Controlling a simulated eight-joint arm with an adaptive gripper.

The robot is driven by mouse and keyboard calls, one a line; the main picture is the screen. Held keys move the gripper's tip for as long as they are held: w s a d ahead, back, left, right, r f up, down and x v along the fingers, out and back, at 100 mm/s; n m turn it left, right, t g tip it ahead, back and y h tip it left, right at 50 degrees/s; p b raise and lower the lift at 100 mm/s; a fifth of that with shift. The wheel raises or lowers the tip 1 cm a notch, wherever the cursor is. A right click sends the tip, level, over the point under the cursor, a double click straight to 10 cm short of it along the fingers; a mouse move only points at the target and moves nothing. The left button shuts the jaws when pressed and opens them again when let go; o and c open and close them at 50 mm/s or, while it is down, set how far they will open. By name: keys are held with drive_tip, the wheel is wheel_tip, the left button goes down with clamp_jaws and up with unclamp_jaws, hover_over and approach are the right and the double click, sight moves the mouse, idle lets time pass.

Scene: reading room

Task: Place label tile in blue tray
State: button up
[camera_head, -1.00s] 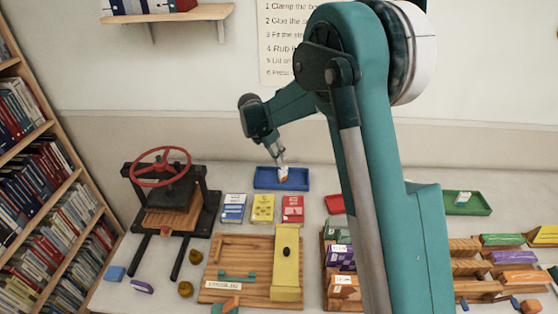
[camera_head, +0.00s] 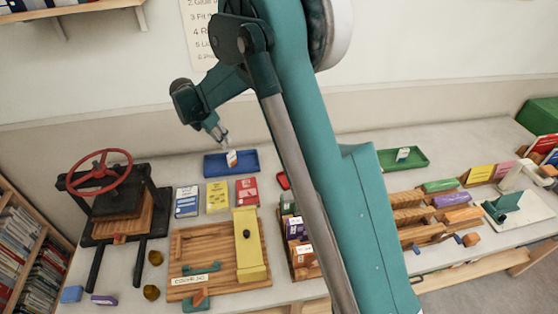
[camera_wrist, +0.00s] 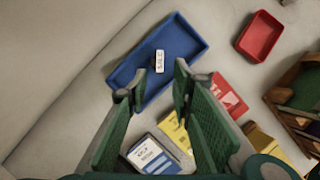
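The blue tray (camera_head: 215,169) stands at the back of the table, and it also shows in the wrist view (camera_wrist: 190,62). A small white label tile (camera_head: 231,158) with an orange patch is inside it. In the wrist view the tile (camera_wrist: 159,61) shows dark marks on its white face, and tray floor is visible around it. My gripper (camera_head: 224,141) is just above the tray, slightly left of the tile. In the wrist view my gripper (camera_wrist: 157,92) has its green fingers spread, with nothing between them. The tile is beyond the fingertips.
Blue, yellow and red cards (camera_head: 217,196) lie in front of the tray. A press with a red wheel (camera_head: 100,172) stands left. A red tray (camera_wrist: 260,37) is right of the blue one. A green tray (camera_head: 418,161) holds another white tile. Wooden racks (camera_head: 408,198) stand right.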

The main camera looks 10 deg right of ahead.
drive_tip(key=s+d+r+m+t+y, duration=0.1)
drive_tip(key=s+d+r+m+y, duration=0.1)
drive_tip(key=s+d+r+m, duration=1.35)
drive_tip(key=s+d+m+t, duration=0.1)
drive_tip(key=s+d+m, duration=0.2)
drive_tip(key=s, duration=0.8)
drive_tip(key=s+d+r+m+t, duration=0.1)
drive_tip(key=s+d+m, duration=0.3)
drive_tip(key=s, duration=0.7)
drive_tip(key=s+d+m+t+y, duration=0.1)
drive_tip(key=s+d+m, duration=0.3)
drive_tip(key=s, duration=0.7)
drive_tip(key=shift+d+r, duration=0.4)
drive_tip(key=shift+d, duration=0.7)
